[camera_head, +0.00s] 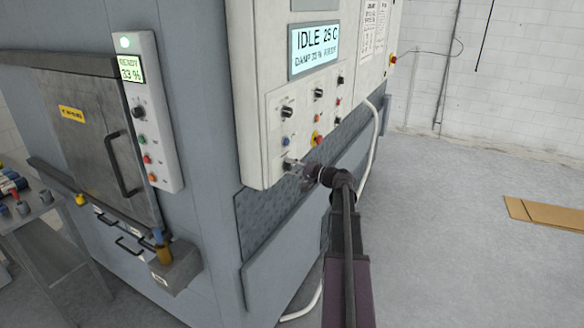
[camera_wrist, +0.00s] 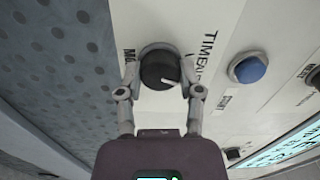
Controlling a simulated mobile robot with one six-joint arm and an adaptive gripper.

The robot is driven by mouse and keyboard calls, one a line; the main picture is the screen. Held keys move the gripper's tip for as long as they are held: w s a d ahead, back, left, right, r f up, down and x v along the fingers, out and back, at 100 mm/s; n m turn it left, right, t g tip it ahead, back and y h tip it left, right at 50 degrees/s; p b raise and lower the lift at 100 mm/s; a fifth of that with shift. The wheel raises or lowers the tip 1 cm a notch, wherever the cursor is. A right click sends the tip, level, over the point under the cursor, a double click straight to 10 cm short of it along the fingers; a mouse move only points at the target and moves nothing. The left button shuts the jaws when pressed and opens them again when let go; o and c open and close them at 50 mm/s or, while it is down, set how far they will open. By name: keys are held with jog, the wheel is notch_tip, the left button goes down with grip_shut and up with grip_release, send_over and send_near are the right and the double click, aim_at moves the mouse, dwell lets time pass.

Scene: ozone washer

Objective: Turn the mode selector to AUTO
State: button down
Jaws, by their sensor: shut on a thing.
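The mode selector, a black round knob (camera_wrist: 158,70) with a white pointer line, sits between my fingers in the wrist view. Its pointer line slants toward the lower right of that picture. Lettering starting "MA" shows to its left, and "TIME" with a partly covered word starting with "A" to its right. My gripper (camera_head: 298,168) is shut on the knob, one finger on each side.
A blue button (camera_wrist: 248,68) lies close to the right of the knob in the wrist view. More knobs, buttons and a red emergency stop (camera_head: 318,138) are above it on the panel (camera_head: 255,110). A white hose (camera_head: 374,140) hangs to the right.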

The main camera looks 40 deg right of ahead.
dwell(0.4)
jog(key=shift+c, duration=1.3)
grip_release()
jog(key=shift+w, duration=0.1)
jog(key=v, duration=1.2)
jog(key=shift+r, duration=0.1)
